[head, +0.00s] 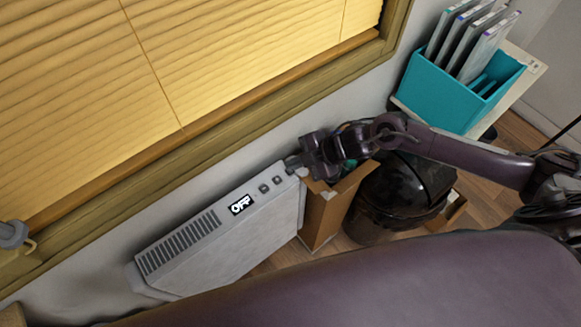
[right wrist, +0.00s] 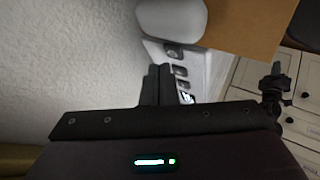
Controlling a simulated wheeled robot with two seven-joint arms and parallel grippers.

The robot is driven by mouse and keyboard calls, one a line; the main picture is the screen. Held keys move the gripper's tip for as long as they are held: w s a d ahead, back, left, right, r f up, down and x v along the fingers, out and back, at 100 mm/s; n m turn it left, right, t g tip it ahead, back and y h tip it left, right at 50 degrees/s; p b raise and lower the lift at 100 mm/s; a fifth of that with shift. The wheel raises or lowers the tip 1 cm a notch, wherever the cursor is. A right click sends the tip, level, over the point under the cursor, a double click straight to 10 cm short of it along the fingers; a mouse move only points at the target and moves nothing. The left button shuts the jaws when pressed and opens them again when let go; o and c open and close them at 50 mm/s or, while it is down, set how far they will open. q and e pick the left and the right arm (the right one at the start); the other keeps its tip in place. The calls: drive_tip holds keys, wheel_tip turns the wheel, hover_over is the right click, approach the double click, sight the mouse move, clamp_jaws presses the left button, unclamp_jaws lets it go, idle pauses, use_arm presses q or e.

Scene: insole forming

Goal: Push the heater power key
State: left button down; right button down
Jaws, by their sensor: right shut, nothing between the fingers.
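The heater (head: 205,262) is a white box against the wall under the window, with a dark vent grille and a display (head: 241,205) reading OFF. Two dark square keys (head: 264,188) show beside the display in the head view. My right gripper (head: 291,162) is at the heater's right top end, shut and empty. In the right wrist view its closed fingers (right wrist: 157,84) lie beside a row of keys (right wrist: 181,71) on the heater's top. The key nearest the heater's end (right wrist: 173,53) is hidden in the head view. I cannot tell whether the fingers touch the heater. My left gripper is out of view.
A cardboard box (head: 318,212) stands right beside the heater's end, with a black round bin (head: 385,213) next to it. A teal holder (head: 442,92) with folders is behind my right forearm. The wall and window sill (head: 210,118) run close along the heater's back.

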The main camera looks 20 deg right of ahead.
sight(295, 171)
drive_tip(key=shift+r, duration=0.15)
wheel_tip(295, 171, up, 6)
drive_tip(key=p, duration=0.5)
idle(0.5)
